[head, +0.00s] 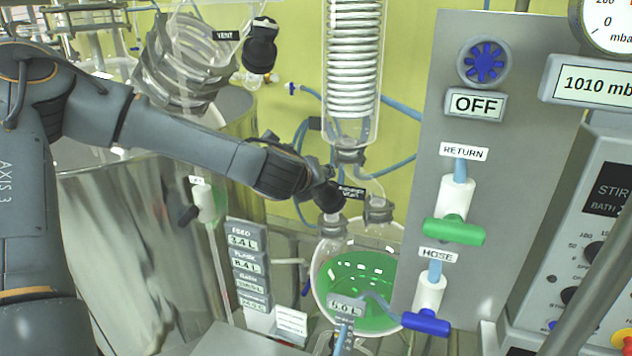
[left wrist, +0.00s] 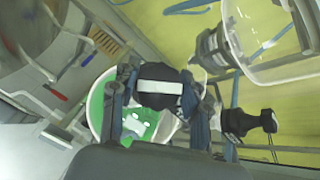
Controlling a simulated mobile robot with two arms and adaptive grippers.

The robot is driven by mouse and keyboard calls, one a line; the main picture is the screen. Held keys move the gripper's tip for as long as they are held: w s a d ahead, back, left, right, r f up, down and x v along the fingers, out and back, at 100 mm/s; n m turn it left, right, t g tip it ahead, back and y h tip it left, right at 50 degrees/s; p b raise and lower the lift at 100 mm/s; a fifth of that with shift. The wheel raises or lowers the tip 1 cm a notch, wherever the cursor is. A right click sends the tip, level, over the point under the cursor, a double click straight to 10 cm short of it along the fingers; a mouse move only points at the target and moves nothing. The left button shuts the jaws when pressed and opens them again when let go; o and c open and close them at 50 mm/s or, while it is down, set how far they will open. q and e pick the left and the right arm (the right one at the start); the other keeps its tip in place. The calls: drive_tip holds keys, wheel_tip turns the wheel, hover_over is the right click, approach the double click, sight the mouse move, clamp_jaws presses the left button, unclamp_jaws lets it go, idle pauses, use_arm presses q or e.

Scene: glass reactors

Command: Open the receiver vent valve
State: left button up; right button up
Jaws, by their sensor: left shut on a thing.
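The receiver vent valve's black knob (head: 330,198) sits above a neck of the round glass receiver (head: 318,262), beside a small black receiver vent label (head: 350,191). My left gripper (head: 322,188) reaches in from the left and is shut on this knob. In the left wrist view, the black knob (left wrist: 160,74) with a white bar across it lies between the two fingers of my left gripper (left wrist: 160,98). The fingers hide part of the knob in the head view. The receiver holds green liquid (head: 350,290). My right gripper is in neither view.
A grey panel (head: 500,150) with an OFF display, a green return handle (head: 455,231) and a blue hose handle (head: 426,323) stands right of the receiver. A coiled glass condenser (head: 353,75) hangs above it. A steel vessel (head: 130,230) stands at left behind my arm.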

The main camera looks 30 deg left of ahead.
use_arm(q)
drive_tip(key=n+g+y, duration=0.1)
drive_tip(key=n, duration=0.2)
drive_tip(key=shift+p, duration=0.3)
drive_tip(key=n+g+y+p, duration=0.1)
drive_tip(key=n, duration=0.2)
drive_tip(key=shift+g, duration=0.4)
drive_tip(key=n+g+p, duration=0.2)
drive_tip(key=n+p, duration=0.1)
drive_tip(key=n, duration=0.1)
drive_tip(key=shift+s+g, duration=0.1)
drive_tip(key=shift+g, duration=0.3)
drive_tip(key=n+g+p, duration=0.1)
drive_tip(key=n, duration=0.2)
drive_tip(key=shift+p, duration=0.4)
drive_tip(key=n+g+h+p, duration=0.1)
drive_tip(key=n+g, duration=0.1)
drive_tip(key=n, duration=0.1)
drive_tip(key=shift+f, duration=0.15)
drive_tip(key=n+g+h, duration=0.1)
drive_tip(key=n, duration=0.1)
drive_tip(key=n+g, duration=0.1)
drive_tip(key=n, duration=0.1)
drive_tip(key=shift+s+h, duration=0.1)
drive_tip(key=shift+h, duration=0.3)
drive_tip(key=shift+n, duration=0.3)
